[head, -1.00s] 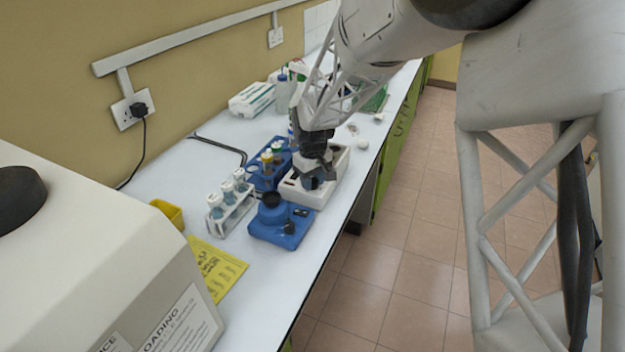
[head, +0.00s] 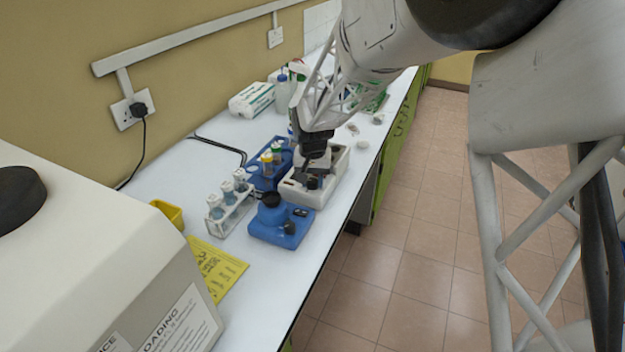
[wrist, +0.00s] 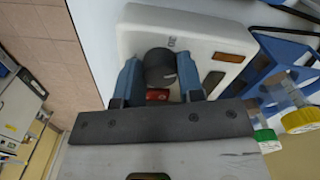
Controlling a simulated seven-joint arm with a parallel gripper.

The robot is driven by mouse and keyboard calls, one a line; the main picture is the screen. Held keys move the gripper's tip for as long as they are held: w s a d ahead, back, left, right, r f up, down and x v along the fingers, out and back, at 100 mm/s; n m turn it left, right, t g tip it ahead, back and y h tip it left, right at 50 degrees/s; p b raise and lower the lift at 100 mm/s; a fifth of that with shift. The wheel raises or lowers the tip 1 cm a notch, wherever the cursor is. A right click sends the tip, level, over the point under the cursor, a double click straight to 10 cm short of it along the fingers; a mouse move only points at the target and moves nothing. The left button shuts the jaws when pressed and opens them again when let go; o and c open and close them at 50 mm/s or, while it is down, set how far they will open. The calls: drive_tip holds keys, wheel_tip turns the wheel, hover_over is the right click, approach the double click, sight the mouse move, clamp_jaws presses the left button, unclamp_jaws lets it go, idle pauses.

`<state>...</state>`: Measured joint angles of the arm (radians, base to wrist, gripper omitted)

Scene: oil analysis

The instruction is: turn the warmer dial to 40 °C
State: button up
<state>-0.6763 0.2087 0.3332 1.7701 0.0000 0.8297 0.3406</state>
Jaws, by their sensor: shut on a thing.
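The warmer (head: 328,184) is a white box on the bench, beside the blue devices; it also shows in the wrist view (wrist: 205,35). Its dark round dial (wrist: 160,66) sits on the top face between my two fingers. My gripper (wrist: 160,75) is shut on the dial, one blue-grey finger on each side. In the head view my gripper (head: 312,172) comes down over the warmer from above. A red patch (wrist: 158,95) shows beside the dial.
A blue rack (head: 266,180) with capped vials stands left of the warmer. A blue device (head: 282,226) with a black knob stands in front. A white rack (head: 232,208) of vials is farther left. The bench edge drops to the floor on the right.

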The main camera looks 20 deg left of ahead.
sight(313, 180)
idle(0.3)
drive_tip(key=o, duration=0.9)
drive_tip(key=shift+r, duration=3.9)
